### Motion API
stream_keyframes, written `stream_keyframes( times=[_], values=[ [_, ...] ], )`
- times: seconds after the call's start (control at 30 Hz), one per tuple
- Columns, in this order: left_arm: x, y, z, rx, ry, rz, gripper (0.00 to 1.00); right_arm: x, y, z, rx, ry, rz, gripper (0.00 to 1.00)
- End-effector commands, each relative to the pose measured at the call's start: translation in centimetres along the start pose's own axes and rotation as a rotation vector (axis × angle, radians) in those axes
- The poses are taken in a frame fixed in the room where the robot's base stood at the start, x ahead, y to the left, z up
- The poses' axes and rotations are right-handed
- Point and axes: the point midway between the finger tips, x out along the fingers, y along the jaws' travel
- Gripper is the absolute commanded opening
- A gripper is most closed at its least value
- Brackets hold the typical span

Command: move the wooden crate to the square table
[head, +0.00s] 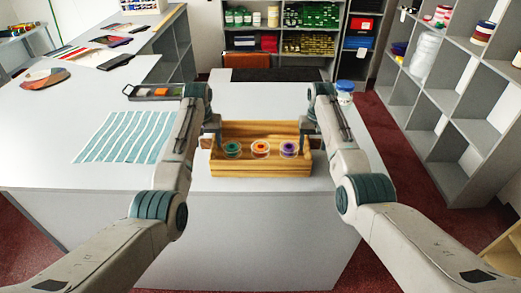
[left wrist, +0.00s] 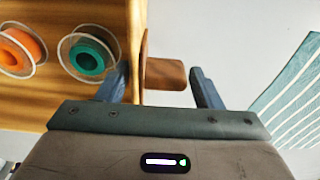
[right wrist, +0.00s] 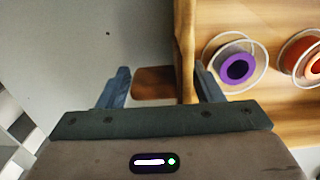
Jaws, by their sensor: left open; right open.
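The wooden crate (head: 261,171) sits on the white counter (head: 285,97) and holds three ring-shaped spools in clear round cases: teal (head: 232,148), orange (head: 260,147) and purple (head: 289,147). My left gripper (left wrist: 162,88) is open, its fingers on either side of the crate's left handle (left wrist: 166,74). My right gripper (right wrist: 162,87) is open, its fingers on either side of the right handle (right wrist: 152,82). Both grippers look empty; I cannot tell whether the fingers touch the handles. I cannot tell which surface is the square table.
A striped teal cloth (head: 127,136) lies left of the crate. A dark tray (head: 154,92) and a blue-lidded jar (head: 345,90) stand behind. Grey shelves (head: 440,100) line the right, with red floor between. A pale wooden edge (head: 505,250) shows at lower right.

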Motion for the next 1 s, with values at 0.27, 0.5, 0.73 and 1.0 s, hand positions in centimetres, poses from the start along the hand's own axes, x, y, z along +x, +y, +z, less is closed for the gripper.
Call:
stream_keyframes(
  times=[0.27, 0.5, 0.73, 1.0],
  values=[
    [0.1, 0.0, 0.0, 0.000, 0.001, 0.000, 0.60, 0.1, 0.0, 0.0, 0.000, 0.000, 0.000, 0.60],
    [0.1, 0.0, 0.0, 0.000, 0.000, 0.000, 0.13, 0.1, 0.0, 0.0, 0.000, 0.000, 0.000, 0.13],
    [-0.1, 0.0, -0.1, 0.000, 0.002, 0.000, 0.08, -0.1, 0.0, -0.1, 0.000, 0.002, 0.000, 0.08],
    [-1.0, 0.0, -0.2, 0.000, 0.002, 0.000, 0.08, -1.0, 0.0, -0.1, 0.000, 0.002, 0.000, 0.08]
  ],
)
